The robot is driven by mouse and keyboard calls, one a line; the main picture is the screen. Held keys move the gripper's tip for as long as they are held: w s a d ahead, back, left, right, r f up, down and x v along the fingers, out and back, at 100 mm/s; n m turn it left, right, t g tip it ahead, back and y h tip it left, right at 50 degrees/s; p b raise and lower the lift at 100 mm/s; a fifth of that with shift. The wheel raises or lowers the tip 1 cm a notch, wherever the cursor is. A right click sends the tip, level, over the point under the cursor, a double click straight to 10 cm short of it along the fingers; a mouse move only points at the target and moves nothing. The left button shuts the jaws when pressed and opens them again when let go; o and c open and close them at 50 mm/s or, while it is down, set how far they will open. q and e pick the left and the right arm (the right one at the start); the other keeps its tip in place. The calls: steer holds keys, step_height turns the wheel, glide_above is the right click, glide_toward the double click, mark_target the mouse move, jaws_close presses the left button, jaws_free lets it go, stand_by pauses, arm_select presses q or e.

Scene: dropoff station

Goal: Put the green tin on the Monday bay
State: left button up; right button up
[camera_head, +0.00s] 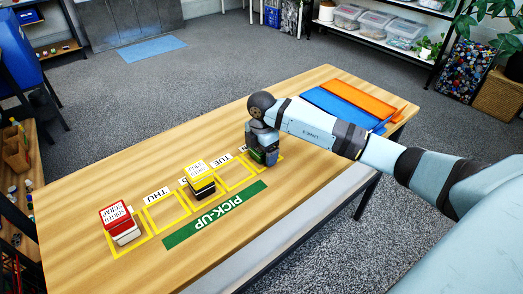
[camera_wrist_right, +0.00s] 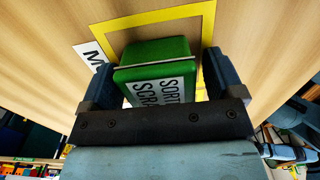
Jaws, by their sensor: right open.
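The green tin (camera_wrist_right: 155,52) has a white label and stands between the two spread fingers of my right gripper (camera_wrist_right: 158,64). In the wrist view it is at the yellow outline of a bay (camera_wrist_right: 150,19), beside a white card (camera_wrist_right: 91,53) showing an "M". Its base is hidden, so I cannot tell whether it rests fully on the board. In the head view my right gripper (camera_head: 263,153) points down over the rightmost bay (camera_head: 281,157), and the tin is mostly hidden there. The right gripper is open. My left gripper is out of view.
A red and white tin (camera_head: 118,220) stands in the leftmost bay. A yellow and black tin (camera_head: 200,181) stands near the middle. The THU (camera_head: 156,195) and TUE (camera_head: 217,161) bays look empty. A green PICK-UP strip (camera_head: 215,214) lies in front. Blue and orange trays (camera_head: 362,97) lie at right.

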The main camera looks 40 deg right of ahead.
steer(key=shift+r, duration=0.15)
steer(key=shift+r, duration=0.3)
step_height(320, 180, up, 11)
steer(key=shift+f+p, duration=0.15)
steer(key=shift+p, duration=0.2)
steer(key=shift+r, duration=0.4)
